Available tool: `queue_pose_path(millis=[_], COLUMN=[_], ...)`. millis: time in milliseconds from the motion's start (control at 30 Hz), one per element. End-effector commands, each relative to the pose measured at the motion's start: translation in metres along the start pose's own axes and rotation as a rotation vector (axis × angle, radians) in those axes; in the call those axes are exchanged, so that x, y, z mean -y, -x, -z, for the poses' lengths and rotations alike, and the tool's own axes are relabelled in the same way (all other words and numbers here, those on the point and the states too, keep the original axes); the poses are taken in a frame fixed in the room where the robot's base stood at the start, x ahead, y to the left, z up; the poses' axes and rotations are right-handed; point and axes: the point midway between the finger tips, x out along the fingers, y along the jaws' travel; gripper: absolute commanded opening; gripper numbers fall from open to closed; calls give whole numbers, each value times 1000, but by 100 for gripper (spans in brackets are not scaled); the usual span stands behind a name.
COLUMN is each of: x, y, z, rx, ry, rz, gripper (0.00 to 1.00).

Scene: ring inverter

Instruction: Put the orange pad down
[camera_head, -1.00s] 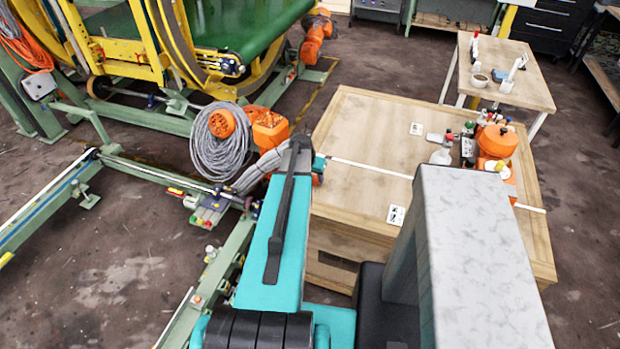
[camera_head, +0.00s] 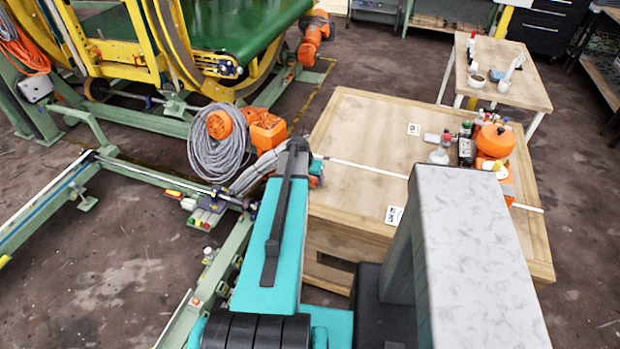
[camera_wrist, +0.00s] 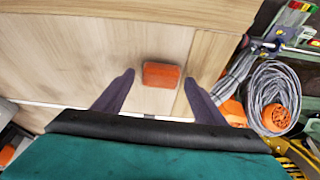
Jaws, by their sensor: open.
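The orange pad (camera_wrist: 161,75) shows in the wrist view as a small block with rounded corners against pale wood. It lies between the two dark fingers of my gripper (camera_wrist: 160,78), with a clear gap on each side. My gripper is open and the fingers do not touch the pad. I cannot tell how far the fingertips are from the wood. In the head view the pad does not show, and my own arm hides most of the gripper.
The large wooden crate-like table (camera_head: 370,120) stands right of my arm, with bottles and an orange container (camera_head: 495,142) at its right. A coiled grey cable (camera_head: 216,150) and green rails (camera_head: 165,178) lie left. A small table (camera_head: 500,75) stands behind. Open floor shows at left.

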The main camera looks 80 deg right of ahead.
Motion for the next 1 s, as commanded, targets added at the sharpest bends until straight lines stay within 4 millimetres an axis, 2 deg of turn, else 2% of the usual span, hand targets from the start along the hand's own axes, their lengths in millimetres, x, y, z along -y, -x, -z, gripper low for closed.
queue_pose_path(millis=[100, 267, 667, 1000], x=[0, -1, -1, -2], y=[-1, 10, 48, 87], z=[0, -2, -5, -4], rx=[1, -1, -2, -1], ry=[0, 0, -1, -1], rz=[-1, 0, 1, 0], gripper=[65, 65, 65, 65])
